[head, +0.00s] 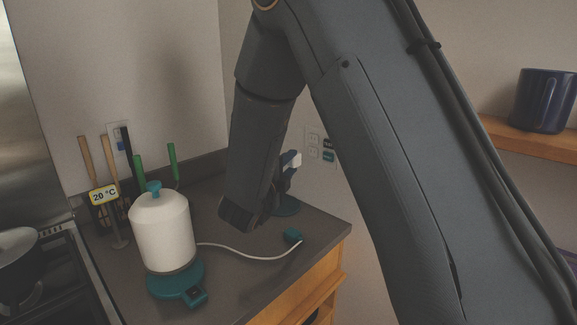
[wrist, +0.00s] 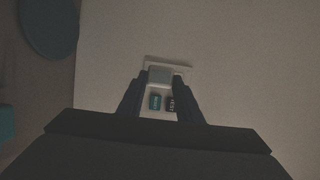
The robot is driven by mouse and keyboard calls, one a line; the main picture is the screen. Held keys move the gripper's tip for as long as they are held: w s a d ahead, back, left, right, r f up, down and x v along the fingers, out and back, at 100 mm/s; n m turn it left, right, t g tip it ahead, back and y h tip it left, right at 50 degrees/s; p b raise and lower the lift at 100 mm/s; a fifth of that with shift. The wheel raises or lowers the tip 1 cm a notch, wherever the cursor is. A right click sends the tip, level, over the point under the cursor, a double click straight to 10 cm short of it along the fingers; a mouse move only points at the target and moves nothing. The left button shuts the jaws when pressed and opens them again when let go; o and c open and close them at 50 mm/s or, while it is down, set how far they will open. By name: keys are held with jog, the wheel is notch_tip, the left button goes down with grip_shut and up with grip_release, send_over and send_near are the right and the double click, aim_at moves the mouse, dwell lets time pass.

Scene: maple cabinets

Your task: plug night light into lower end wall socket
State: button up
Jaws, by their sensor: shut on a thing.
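My gripper (head: 289,168) is shut on the night light (head: 296,159), a small pale block, near the end wall. In the wrist view the fingers (wrist: 160,92) hold the night light (wrist: 160,75) by its sides, in front of the white socket plate (wrist: 182,67). The end wall plate (head: 313,138) carries an upper and a lower socket (head: 313,152), just right of the night light in the head view. A dark label and a teal label (head: 328,156) sit beside it. The night light's prongs are hidden; I cannot tell whether it touches the socket.
A white kettle (head: 163,232) stands on a teal base, its cord running to a teal plug (head: 293,236) on the counter (head: 240,262). A utensil rack with a 20 °C sign (head: 104,195) and a stove are left.

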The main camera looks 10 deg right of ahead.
jog(key=shift+d, duration=0.1)
jog(key=shift+w+d, duration=0.85)
jog(key=shift+d, duration=0.3)
jog(key=shift+w+d, duration=0.85)
jog(key=shift+d, duration=0.25)
jog(key=shift+b, duration=0.75)
dwell(0.6)
jog(key=shift+w+d, duration=0.3)
jog(key=shift+d, duration=0.05)
dwell(0.5)
jog(key=o, duration=1.3)
jog(key=shift+c, duration=0.2)
jog(key=shift+s, duration=0.1)
jog(key=b+v, duration=0.2)
jog(key=v, duration=0.5)
jog(key=shift+s+a, duration=0.2)
jog(key=shift+s, duration=0.05)
